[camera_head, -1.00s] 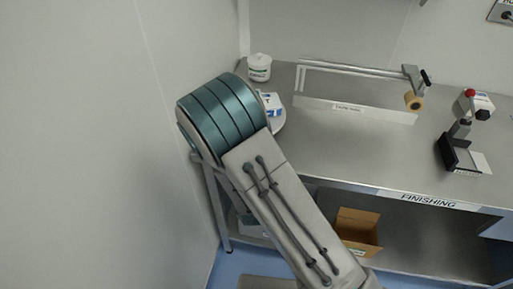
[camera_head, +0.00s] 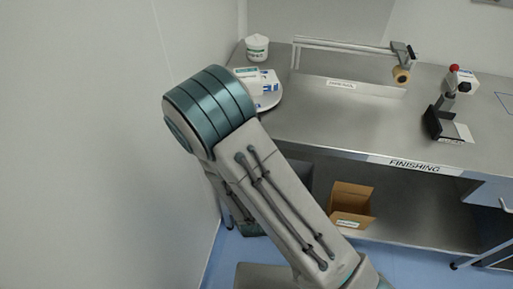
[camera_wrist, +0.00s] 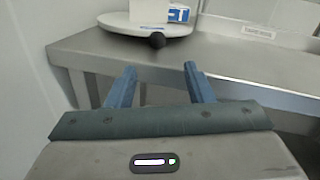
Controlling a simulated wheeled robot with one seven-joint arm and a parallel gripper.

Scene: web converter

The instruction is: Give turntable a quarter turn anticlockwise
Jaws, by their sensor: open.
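The turntable (camera_wrist: 118,23) is a pale round disc on the steel bench, near its left end. In the wrist view a dark round knob (camera_wrist: 157,40) sits at its near rim, and a white box with blue print (camera_wrist: 150,10) stands on it. In the head view the turntable (camera_head: 272,102) is partly hidden behind my arm, with white and blue boxes (camera_head: 268,82) on it. My gripper (camera_wrist: 155,78) is open and empty, its two blue fingers pointing toward the bench front edge, short of the turntable and apart from it. The head view does not show the gripper.
A white tub (camera_head: 257,47) stands behind the turntable. A bar with a tape roll (camera_head: 401,75) and a red-knobbed device (camera_head: 440,118) stand to the right. A cardboard box (camera_head: 350,203) is on the lower shelf. A wall is close on the left.

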